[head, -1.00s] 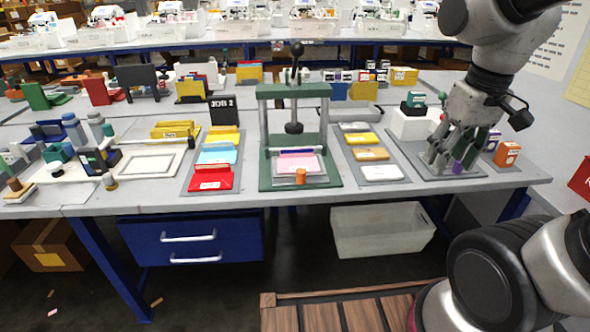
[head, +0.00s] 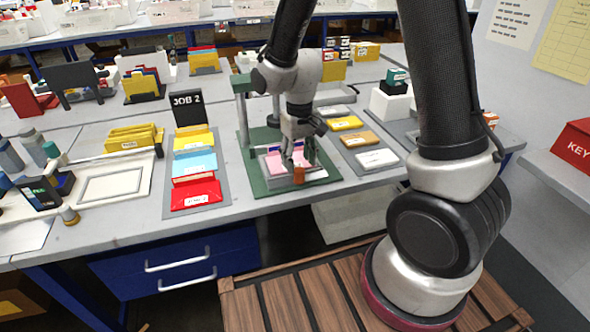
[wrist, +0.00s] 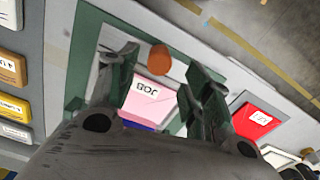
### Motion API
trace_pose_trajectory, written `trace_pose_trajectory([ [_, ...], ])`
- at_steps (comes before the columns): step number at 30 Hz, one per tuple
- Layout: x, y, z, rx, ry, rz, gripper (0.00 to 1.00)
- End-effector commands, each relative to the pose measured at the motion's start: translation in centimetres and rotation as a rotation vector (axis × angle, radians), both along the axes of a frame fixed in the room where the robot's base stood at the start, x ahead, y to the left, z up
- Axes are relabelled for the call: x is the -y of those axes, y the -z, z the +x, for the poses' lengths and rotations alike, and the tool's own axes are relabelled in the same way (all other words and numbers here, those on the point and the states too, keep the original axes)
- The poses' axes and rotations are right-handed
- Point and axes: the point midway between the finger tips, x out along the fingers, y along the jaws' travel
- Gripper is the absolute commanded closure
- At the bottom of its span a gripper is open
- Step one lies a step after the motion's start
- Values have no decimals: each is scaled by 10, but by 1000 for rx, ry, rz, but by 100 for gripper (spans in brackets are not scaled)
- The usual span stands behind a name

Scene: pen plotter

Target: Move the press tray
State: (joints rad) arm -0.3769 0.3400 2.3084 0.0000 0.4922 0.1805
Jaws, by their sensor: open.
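The press tray (head: 281,178) is a light plate on the green press base (head: 255,186), with a pink card (head: 274,163) on it and an orange knob (head: 299,175) at its front edge. My gripper (head: 298,158) is over the tray, pointing down, with its fingers apart. In the wrist view the orange knob (wrist: 159,60) appears between the open fingertips of my gripper (wrist: 160,65), with no clear contact. The pink card (wrist: 148,106) reads "JOB" there. My arm hides much of the press frame.
A mat with red, blue and yellow card holders (head: 195,193) lies left of the press, by a "JOB 2" sign (head: 188,108). Another mat with card trays (head: 377,158) lies to the right. A white frame (head: 115,184) is at far left. The bench's front edge is close.

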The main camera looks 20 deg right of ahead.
Motion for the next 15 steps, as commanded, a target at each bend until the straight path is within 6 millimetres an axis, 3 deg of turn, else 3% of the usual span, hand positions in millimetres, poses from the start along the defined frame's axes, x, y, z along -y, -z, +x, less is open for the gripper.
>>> trace_pose_trajectory([
  [6, 0, 35, -1, -4, 0, -2, 51],
  [15, 0, 47, 0, 0, 0, 0, 51],
])
